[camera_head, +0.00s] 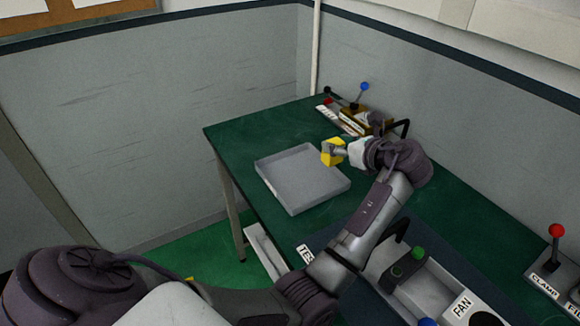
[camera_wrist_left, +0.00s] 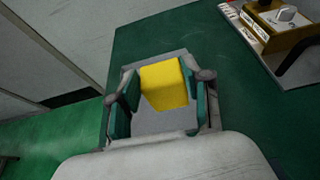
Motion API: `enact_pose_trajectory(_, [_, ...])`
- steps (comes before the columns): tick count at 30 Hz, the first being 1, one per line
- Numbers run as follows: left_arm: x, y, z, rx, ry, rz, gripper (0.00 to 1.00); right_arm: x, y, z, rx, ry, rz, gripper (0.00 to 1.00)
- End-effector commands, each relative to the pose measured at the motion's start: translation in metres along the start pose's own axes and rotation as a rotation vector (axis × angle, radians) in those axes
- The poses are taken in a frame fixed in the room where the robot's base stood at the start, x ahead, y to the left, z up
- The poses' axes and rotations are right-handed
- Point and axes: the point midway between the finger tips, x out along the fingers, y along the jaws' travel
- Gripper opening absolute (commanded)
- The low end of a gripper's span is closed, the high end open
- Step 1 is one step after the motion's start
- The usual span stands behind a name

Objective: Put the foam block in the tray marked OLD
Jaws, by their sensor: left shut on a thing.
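The yellow foam block (camera_head: 333,152) is held in my left gripper (camera_head: 334,153), above the back right part of a grey tray in the head view. The block also shows in the left wrist view (camera_wrist_left: 164,84), between the two teal-padded fingers. The grey tray (camera_head: 268,180) lies on the green table and looks empty. In the left wrist view the tray (camera_wrist_left: 150,122) shows below and behind the block. No OLD marking is readable on it. My right gripper is not in view.
Behind the tray stands a brown device with blue and red knobbed levers (camera_head: 352,112). A FAN-labelled unit (camera_head: 435,290) and a CLAMP lever (camera_head: 553,255) are at the lower right. The table's left edge is close to the tray. Walls enclose the back.

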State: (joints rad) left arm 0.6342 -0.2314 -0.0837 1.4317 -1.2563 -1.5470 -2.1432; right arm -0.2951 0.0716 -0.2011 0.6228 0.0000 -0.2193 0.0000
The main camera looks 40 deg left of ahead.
Motion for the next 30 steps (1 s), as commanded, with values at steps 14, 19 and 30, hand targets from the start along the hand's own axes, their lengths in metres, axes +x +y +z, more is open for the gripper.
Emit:
enact_pose_trajectory(14, [0.091,0.064,-0.024,0.001,-0.001,0.005,0.35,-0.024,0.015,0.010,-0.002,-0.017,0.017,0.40])
enact_pose_trajectory(19, [0.103,0.071,-0.029,0.001,0.001,0.003,0.35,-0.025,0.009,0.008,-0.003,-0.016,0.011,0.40])
enact_pose_trajectory(30, [0.118,0.070,-0.066,0.000,0.001,0.002,0.35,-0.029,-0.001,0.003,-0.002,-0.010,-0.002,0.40])
